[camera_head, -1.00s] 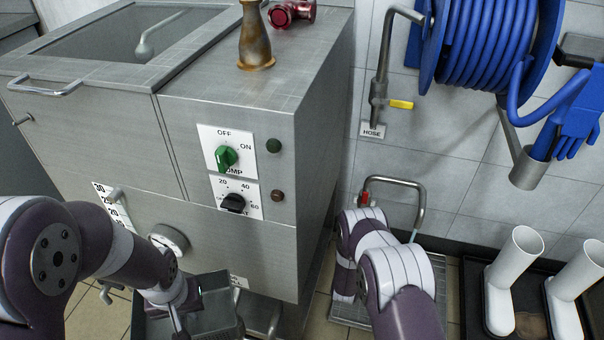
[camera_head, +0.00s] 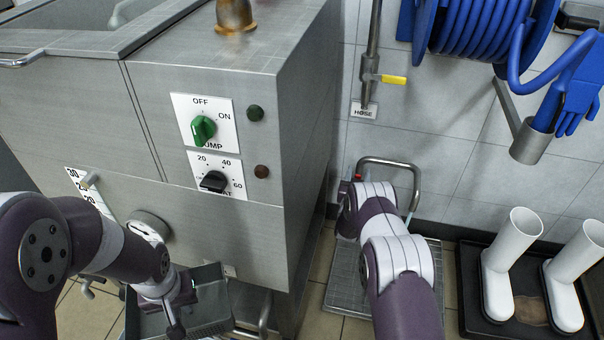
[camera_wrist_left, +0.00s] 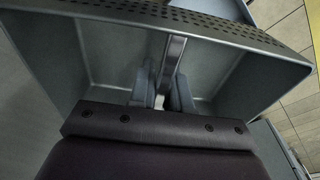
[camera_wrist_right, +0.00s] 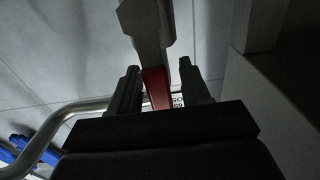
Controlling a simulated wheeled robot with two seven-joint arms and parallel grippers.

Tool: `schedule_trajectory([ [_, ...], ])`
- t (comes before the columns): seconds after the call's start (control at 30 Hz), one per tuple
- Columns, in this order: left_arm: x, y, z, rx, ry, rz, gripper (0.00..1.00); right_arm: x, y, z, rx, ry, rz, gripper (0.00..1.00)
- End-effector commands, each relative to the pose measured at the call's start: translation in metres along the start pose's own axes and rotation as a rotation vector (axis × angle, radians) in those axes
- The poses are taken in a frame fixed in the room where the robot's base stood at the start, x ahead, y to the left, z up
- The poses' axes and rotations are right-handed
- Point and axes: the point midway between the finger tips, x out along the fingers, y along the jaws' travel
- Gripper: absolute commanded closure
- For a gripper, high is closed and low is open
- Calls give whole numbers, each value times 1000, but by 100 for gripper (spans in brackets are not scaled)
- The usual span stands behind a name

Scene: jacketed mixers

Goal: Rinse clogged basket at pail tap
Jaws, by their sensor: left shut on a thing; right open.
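A grey box-shaped basket (camera_head: 208,302) is low in front of the steel mixer, and its perforated rim (camera_wrist_left: 215,27) shows in the left wrist view. My left gripper (camera_wrist_left: 162,88) is shut on a narrow bar of the basket, with the fingers inside its walls. No clog is visible inside. A bent-pipe tap (camera_head: 398,164) with a red lever (camera_wrist_right: 157,88) is on the tiled wall. My right gripper (camera_wrist_right: 157,75) is open, with its fingers on either side of the red lever. In the head view my right arm hides these fingers.
The steel mixer (camera_head: 290,150) with its knob panel stands left of the tap. A floor grate (camera_head: 345,300) lies below the tap. White boots (camera_head: 510,265) stand in a black tray at right. A blue hose reel (camera_head: 480,30) hangs above.

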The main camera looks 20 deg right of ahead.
Motion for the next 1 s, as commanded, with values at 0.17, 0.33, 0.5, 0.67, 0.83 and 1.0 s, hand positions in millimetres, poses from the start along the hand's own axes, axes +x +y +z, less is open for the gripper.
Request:
schedule_trajectory([
  [0.17,-1,0,0,0,1,0,100,0,0,0,0,0,0,86],
  [0.33,-1,0,0,0,1,0,100,-1,0,0,0,0,0,100],
  [0.5,-1,0,0,0,1,0,100,-1,1,0,14,-1,0,100],
  [0.67,0,0,0,0,1,0,100,-1,5,0,69,-1,0,100],
  [0.83,0,0,0,0,1,0,100,-1,12,2,184,-1,1,100],
  [1.0,2,0,0,0,1,0,100,-1,22,5,338,-2,2,100],
])
